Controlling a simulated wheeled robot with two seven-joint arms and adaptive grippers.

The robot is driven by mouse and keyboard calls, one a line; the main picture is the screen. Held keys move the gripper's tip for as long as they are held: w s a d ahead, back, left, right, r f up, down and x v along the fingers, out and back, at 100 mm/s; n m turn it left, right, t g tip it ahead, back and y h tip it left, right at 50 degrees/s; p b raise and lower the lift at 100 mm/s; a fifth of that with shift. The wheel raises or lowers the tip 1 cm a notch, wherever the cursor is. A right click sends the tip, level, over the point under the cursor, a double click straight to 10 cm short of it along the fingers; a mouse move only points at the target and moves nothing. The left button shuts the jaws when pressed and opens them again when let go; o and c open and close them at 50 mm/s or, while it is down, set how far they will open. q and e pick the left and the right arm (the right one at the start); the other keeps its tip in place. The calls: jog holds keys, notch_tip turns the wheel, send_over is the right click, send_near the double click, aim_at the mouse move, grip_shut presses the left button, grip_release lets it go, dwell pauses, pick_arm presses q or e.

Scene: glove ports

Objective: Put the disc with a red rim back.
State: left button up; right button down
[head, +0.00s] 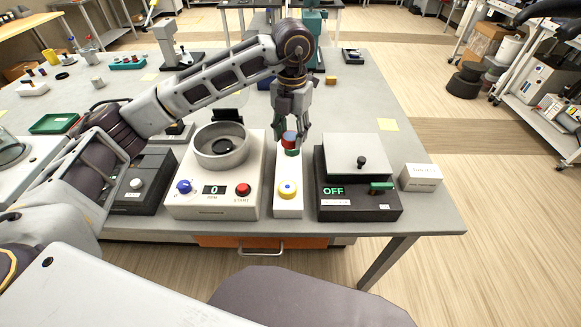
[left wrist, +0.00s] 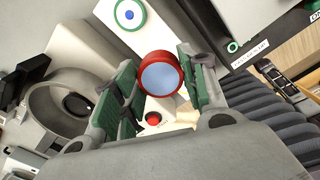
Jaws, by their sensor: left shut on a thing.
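The disc with a red rim (head: 289,137) is held in my left gripper (head: 291,144), over the back part of a narrow white stand (head: 288,209). In the left wrist view the disc (left wrist: 160,74) shows a pale blue face and sits between the green-padded fingers of my left gripper (left wrist: 160,88). The fingers are shut on it. A yellow-rimmed disc (head: 288,189) rests on the front part of the stand. In the left wrist view a round blue-and-white marked spot (left wrist: 128,14) shows on the white stand. My right gripper is not in view.
A white centrifuge (head: 213,200) with an open bowl stands left of the white stand. A black hotplate box (head: 359,205) reading OFF stands to its right. A white block (head: 420,178) is near the table's right edge. The table behind the hotplate is mostly clear.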

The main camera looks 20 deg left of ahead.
pick_arm(q)
jog(key=shift+f, duration=0.6)
send_over(290, 168)
notch_tip(290, 168, down, 4)
jog(key=shift+d+f+p, duration=0.1)
jog(key=shift+f+p, duration=0.05)
jog(key=shift+p, duration=0.15)
jog(key=shift+f, duration=2.25)
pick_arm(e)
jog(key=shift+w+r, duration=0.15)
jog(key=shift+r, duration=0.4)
